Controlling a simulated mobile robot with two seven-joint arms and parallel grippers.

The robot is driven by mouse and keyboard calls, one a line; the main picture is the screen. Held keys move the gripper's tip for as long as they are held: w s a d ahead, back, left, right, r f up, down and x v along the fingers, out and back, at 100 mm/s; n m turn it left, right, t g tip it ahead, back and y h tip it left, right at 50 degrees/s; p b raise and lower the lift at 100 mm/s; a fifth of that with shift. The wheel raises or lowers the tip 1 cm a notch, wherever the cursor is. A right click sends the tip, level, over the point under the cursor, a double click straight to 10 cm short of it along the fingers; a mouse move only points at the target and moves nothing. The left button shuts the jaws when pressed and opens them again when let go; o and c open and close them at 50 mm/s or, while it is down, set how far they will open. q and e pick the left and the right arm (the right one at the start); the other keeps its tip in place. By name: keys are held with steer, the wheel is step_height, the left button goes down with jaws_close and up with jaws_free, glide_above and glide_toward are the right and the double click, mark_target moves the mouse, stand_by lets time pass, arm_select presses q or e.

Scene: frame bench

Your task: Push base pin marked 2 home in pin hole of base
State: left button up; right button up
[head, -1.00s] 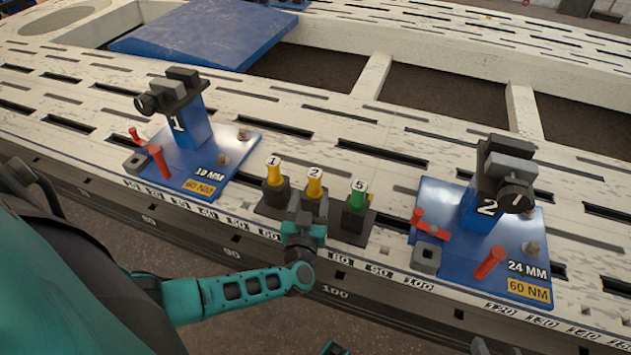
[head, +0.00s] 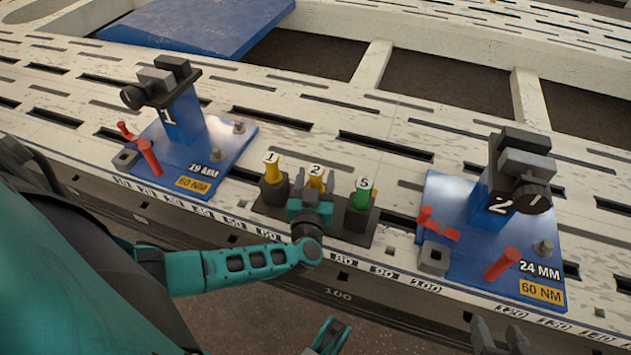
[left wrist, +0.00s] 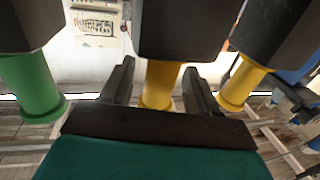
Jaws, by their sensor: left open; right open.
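The yellow base pin marked 2 (head: 316,178) stands upright in the middle socket of a dark holder (head: 350,233). My left gripper (head: 312,200) is at this pin from the near side, open. In the left wrist view, its fingers (left wrist: 160,92) lie on either side of the yellow pin (left wrist: 160,80); contact cannot be told. The blue base marked 2 (head: 463,262) is at the right, with a dark square block with a hole (head: 433,258) at its front left corner. My right gripper (head: 492,338) is open at the bottom edge, partly cut off, in front of that base.
Yellow pin 1 (head: 271,170) and green pin 5 (head: 362,195) stand close on either side of pin 2. A blue base marked 1 (head: 215,150) stands at left. Red handles (head: 503,264) and clamp posts rise from both bases. The slotted bench has free room behind the holder.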

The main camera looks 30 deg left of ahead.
arm_select(q)
jaws_close()
arm_select(e)
steer(key=shift+s+d+f, duration=0.1)
steer(key=shift+s, duration=0.1)
stand_by(0.3)
arm_select(q)
steer(key=shift+r, duration=0.2)
